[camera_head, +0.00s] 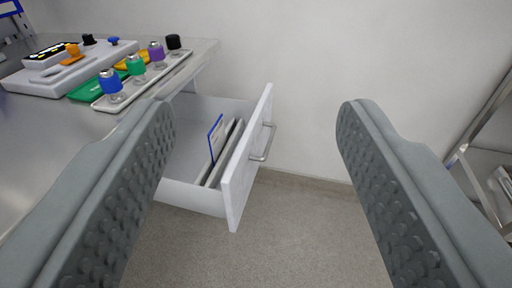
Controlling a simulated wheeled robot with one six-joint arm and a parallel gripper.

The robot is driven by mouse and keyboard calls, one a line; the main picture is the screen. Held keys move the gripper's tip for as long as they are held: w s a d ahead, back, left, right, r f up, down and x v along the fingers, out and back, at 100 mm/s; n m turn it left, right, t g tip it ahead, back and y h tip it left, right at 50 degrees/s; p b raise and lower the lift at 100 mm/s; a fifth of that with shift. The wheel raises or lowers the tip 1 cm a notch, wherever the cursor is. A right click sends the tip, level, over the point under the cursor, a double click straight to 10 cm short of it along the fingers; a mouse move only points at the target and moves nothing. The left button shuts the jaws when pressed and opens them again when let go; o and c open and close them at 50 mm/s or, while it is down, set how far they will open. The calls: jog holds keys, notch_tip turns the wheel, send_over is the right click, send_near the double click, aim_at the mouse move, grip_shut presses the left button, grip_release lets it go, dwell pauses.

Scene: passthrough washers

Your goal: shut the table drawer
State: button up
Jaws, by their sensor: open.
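The table drawer (190,196) is pulled out from under the table (30,150) at the left. Its white front panel (246,165) faces right and carries a metal bar handle (264,143). The drawer front and handle show between the fingers, farther off. Nothing is between the fingertips. The left finger hides part of the drawer and the table edge.
A tray (119,104) on the table holds several vials with coloured caps. A grey device (68,80) with knobs stands behind it. A metal rack (480,160) stands at the right. The floor (290,230) right of the drawer is clear up to the wall.

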jog(key=c, duration=0.3)
jog(key=shift+w+d+f, duration=0.1)
jog(key=shift+w+f, duration=0.1)
jog(key=shift+w, duration=0.15)
jog(key=c, duration=0.4)
jog(key=w+f+m+g, duration=0.1)
jog(key=w, duration=0.1)
jog(key=w+d+f+m+g, duration=0.1)
jog(key=w+f, duration=0.1)
jog(key=w+f+m+g, duration=0.1)
jog(key=w+m, duration=0.1)
jog(key=w, duration=0.1)
jog(key=shift+d+f, duration=0.4)
grip_shut()
jog(key=w+d+f+m+g+y, duration=0.25)
jog(key=w+f+m+g, duration=0.3)
jog(key=w+f, duration=0.3)
jog(key=w+d+f+m+g+y, duration=0.2)
jog(key=w+d+f+m+g, duration=0.15)
jog(key=w+f+m, duration=0.5)
jog(key=m+g+y, duration=0.3)
jog(key=y, duration=0.1)
send_near(249, 180)
notch_tip(249, 180, down, 4)
jog(key=a, duration=0.2)
jog(key=shift+w+a+r, duration=0.1)
jog(key=shift+w+a, duration=0.25)
jog(key=shift+a, duration=0.05)
jog(key=shift+w+a, duration=0.15)
jog(key=shift+a, duration=0.4)
